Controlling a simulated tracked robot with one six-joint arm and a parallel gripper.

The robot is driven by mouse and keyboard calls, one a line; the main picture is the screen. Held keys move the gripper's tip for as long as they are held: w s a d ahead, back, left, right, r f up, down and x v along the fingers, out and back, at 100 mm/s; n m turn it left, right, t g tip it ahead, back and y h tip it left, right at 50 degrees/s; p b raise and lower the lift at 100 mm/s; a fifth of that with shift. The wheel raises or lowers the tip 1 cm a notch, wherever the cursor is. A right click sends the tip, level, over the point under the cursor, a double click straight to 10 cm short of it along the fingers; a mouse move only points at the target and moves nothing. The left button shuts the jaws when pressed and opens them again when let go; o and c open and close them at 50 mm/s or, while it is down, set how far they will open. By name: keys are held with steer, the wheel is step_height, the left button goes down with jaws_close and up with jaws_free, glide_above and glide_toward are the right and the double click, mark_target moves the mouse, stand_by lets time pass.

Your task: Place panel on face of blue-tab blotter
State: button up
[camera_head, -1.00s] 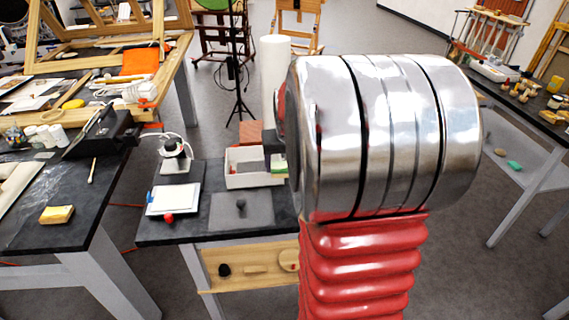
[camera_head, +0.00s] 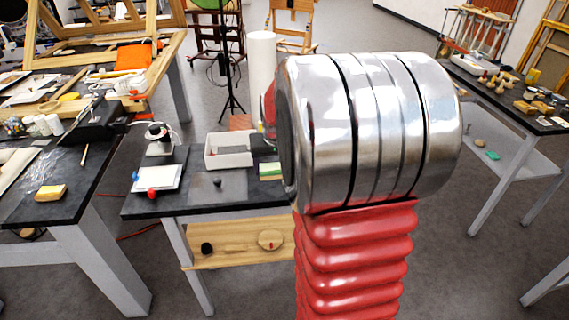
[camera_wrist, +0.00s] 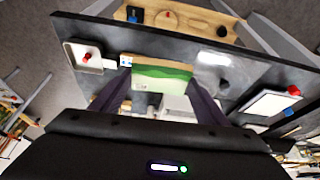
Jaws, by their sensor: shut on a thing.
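My gripper (camera_wrist: 160,80) is shut on the panel (camera_wrist: 163,76), a small board with a green and pale painted face and a tan edge. In the wrist view the panel lies between the two dark fingers, over the table. In the head view it shows as a small green and yellow patch (camera_head: 270,169) beside my wrist, which hides most of the gripper. The blue-tab blotter (camera_head: 158,178) is a white pad on the left of the small dark table, with a blue tab and a red knob at its edge. It also shows at the right of the wrist view (camera_wrist: 268,104), apart from the panel.
A white open box (camera_head: 228,161) stands behind the grey plate (camera_head: 232,190) with a black knob, between panel and blotter. A pale tray (camera_wrist: 92,66) with a red knob is at left in the wrist view. A lamp-like device (camera_head: 159,139) stands behind the blotter.

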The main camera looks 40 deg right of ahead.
steer(key=w+a+f+n, duration=0.2)
steer(key=a, duration=0.8)
steer(key=w+a+f+n+y, duration=0.1)
steer(key=w+a+f+n, duration=0.1)
steer(key=a, duration=0.7)
steer(key=w+a+f+n+y, duration=0.1)
steer(key=w+a+f, duration=0.3)
steer(key=a, duration=0.6)
steer(key=shift+a+f+n+t, duration=0.25)
steer(key=shift+a+n+t, duration=0.1)
steer(key=shift+n, duration=0.25)
